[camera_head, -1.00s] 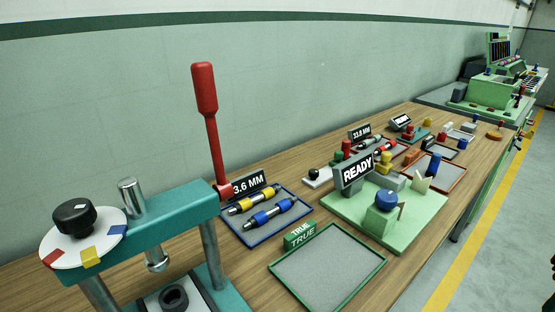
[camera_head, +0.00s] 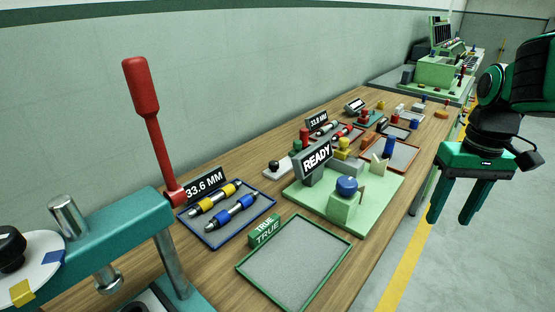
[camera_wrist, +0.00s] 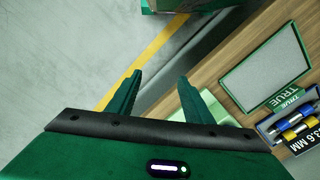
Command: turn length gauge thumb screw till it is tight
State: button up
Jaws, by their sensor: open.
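A green base plate (camera_head: 375,215) on the bench carries a READY sign (camera_head: 317,157) and a green block (camera_head: 343,208) topped by a round blue knob (camera_head: 346,187). The knob looks like the gauge's thumb screw, but no label confirms this. A small tan lever or pin (camera_head: 361,195) stands beside the knob. My gripper (camera_head: 450,220) is open and empty, pointing down, to the right of the bench. In the wrist view, its two fingers (camera_wrist: 159,78) are spread over the floor and bench edge, with nothing between them. The knob is not visible there.
An empty green-rimmed TRUE tray (camera_head: 243,268) lies in front of the plate. A blue tray (camera_head: 267,208) holds yellow and blue bars by a 33.6 MM sign. A teal press (camera_head: 120,232) with a red lever stands at left. Clear floor lies right of the bench.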

jog(key=w+a+r+n, duration=0.2)
jog(key=w+a+n, duration=0.2)
jog(key=w, duration=0.5)
jog(key=n+g+y, duration=0.1)
jog(key=n+y, duration=0.1)
jog(key=n, duration=1.1)
send_near(273, 162)
jog(key=s+d+r, duration=0.1)
jog(key=s+d, duration=0.1)
jog(key=d, duration=0.1)
jog(key=s+d+r, duration=0.1)
jog(key=s+d, duration=0.2)
jog(key=d, duration=0.1)
jog(key=s+d+r, duration=0.2)
jog(key=d, duration=0.2)
jog(key=shift+s, duration=0.3)
jog(key=w+a+f+n+y, duration=0.2)
jog(key=w+a+n, duration=0.6)
jog(key=shift+g, duration=0.4)
jog(key=x, duration=1.1)
jog(key=shift+w+a, duration=0.15)
jog(key=shift+w, duration=0.05)
